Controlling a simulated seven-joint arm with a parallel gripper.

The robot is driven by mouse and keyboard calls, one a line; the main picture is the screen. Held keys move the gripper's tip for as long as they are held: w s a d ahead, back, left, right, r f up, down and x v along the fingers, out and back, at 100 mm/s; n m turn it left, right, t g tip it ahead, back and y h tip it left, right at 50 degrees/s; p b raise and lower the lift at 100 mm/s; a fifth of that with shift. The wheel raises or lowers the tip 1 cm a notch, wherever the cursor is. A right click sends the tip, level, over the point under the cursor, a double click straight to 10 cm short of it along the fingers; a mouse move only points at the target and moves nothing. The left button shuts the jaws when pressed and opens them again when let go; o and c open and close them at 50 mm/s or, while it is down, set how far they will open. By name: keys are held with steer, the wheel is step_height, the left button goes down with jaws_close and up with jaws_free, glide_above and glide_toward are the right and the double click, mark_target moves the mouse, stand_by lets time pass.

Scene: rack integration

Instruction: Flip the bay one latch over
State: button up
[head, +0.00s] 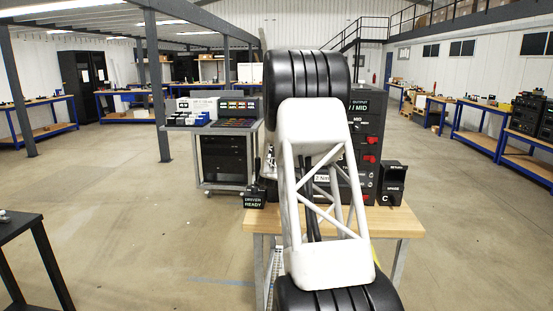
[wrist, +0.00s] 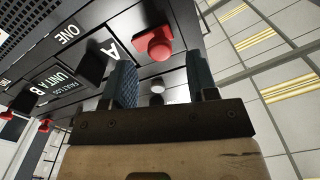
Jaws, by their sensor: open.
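The black rack unit (head: 375,116) stands on a wooden bench, partly hidden by my arm in the head view. Its front fills much of the wrist view (wrist: 70,75), tilted, with the labels "ONE" and "A". A red block-like part (wrist: 153,45) sits beside the "A", just past my fingertips; I cannot tell if it is the bay one latch. My gripper (wrist: 160,75) is open, with its two blue pads apart and nothing held. A small grey round part (wrist: 157,85) shows between the fingers. In the head view my gripper is hidden behind my arm.
The bench top (head: 398,222) carries a black "SPARE C" box (head: 393,185) right of the rack and a "DRIVER READY" sign (head: 254,197) left of it. A black handle-like block (wrist: 91,66) protrudes from the front. A grey cart (head: 205,130) stands behind left. Open floor lies around.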

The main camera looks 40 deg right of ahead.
steer(key=shift+x, duration=2.1)
